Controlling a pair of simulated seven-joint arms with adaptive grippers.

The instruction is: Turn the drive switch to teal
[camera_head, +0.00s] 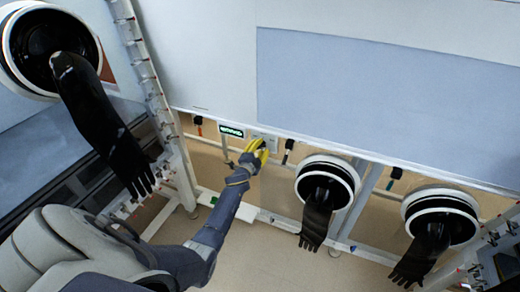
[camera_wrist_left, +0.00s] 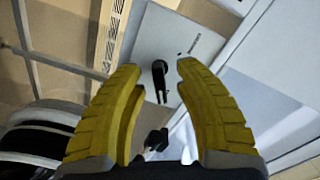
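The drive switch (camera_wrist_left: 160,78) is a black lever on a pale grey panel (camera_wrist_left: 165,38) in the left wrist view. My left gripper (camera_wrist_left: 159,67) is open, with one yellow finger on each side of the lever. A gap shows between the lever and each fingertip; I see no contact. In the head view my left gripper (camera_head: 257,149) is at the lower edge of the white cabinet wall, over the small panel (camera_head: 265,137), and hides most of the switch. No teal mark is legible. My right gripper is not in view.
A small dark sign with green lettering (camera_head: 232,131) is left of the panel. Black gloves hang from round ports, one at the left (camera_head: 95,115) and two at the right (camera_head: 316,218) (camera_head: 420,255). Black-handled fittings (camera_head: 288,149) hang along the cabinet edge.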

